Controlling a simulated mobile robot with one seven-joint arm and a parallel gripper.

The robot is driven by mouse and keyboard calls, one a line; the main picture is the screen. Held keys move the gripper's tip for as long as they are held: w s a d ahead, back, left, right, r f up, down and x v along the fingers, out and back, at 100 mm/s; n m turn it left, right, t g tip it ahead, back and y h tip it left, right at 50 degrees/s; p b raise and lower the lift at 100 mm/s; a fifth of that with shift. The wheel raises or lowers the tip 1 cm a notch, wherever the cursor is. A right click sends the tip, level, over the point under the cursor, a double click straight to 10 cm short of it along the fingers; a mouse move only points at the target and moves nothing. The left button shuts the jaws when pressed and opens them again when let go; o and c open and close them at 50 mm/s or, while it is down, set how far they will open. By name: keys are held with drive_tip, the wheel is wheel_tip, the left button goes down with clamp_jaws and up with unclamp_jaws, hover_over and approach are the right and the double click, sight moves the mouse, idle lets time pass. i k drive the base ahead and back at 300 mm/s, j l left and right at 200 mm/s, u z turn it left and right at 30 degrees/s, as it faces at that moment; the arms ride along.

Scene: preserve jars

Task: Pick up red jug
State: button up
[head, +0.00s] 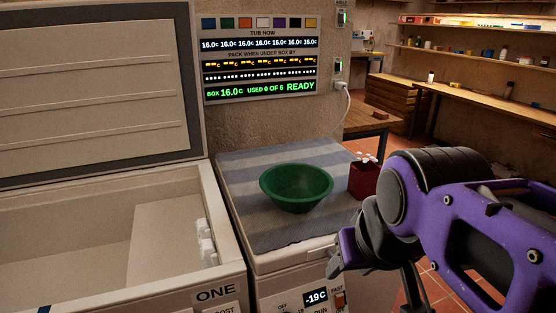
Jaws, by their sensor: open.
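A small dark red container (363,181) with white bits at its top stands at the right edge of the striped cloth. It is the only red vessel I can make out, and I cannot tell from its shape whether it is the red jug; no handle or spout shows. My gripper (350,258) is open, in front of the cloth and nearer to me than the red container. It hangs low beside the front right of the white unit. Nothing shows between its fingers, though part of it is hidden by my purple arm.
A green bowl (297,188) sits on the striped cloth (255,228), left of the red container. An open chest freezer (60,245) with a raised lid (90,85) is at left. A display panel (260,60) and a plugged cable (345,105) are behind. Shelves (470,95) line the right.

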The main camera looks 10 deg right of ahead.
sight(363, 179)
drive_tip(key=l+u, duration=1.05)
drive_tip(key=l, duration=0.55)
drive_tip(key=l+u, duration=0.15)
drive_tip(key=l, duration=1.55)
drive_tip(key=k, duration=0.05)
